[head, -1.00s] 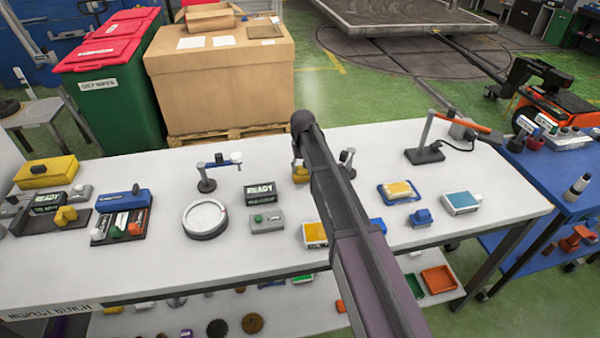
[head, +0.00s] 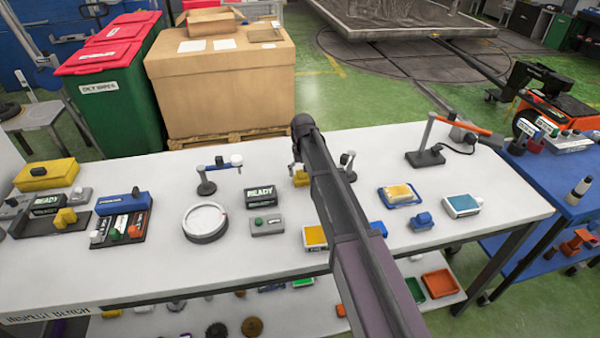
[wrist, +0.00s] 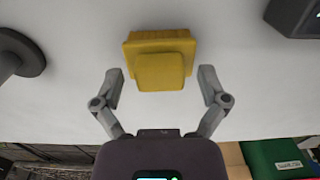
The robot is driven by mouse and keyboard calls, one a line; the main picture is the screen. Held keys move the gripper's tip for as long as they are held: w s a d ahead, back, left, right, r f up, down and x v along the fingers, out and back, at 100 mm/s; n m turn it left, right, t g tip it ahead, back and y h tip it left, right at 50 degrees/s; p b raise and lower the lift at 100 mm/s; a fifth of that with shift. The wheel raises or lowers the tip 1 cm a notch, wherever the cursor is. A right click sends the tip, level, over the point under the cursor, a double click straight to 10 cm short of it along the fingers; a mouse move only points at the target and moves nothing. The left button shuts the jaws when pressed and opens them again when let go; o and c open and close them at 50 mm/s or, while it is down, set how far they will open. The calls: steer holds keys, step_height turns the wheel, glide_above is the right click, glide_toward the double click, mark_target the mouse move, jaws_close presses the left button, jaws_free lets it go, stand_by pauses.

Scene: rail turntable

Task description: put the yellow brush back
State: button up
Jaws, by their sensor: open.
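The yellow brush (wrist: 160,70) is a stepped block with a wide base, on the white bench top (wrist: 75,105) in the wrist view. My gripper (wrist: 161,84) is open, with one finger on each side of the brush. Gaps show between both fingers and the brush, so it is not gripped. In the head view, the brush (head: 300,177) shows in part behind my arm, which hides its right side.
A small lamp-like stand (head: 207,182), a READY box (head: 260,196) and a round dish (head: 204,222) stand left of my arm. A blue tray (head: 383,199) with a yellow block, a blue brush-like block (head: 422,221) and a desk lamp (head: 425,156) stand right.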

steer(key=shift+r, duration=0.15)
step_height(320, 180, up, 12)
steer(key=p, duration=1.2)
stand_by(0.7)
steer(key=shift+r, duration=0.1)
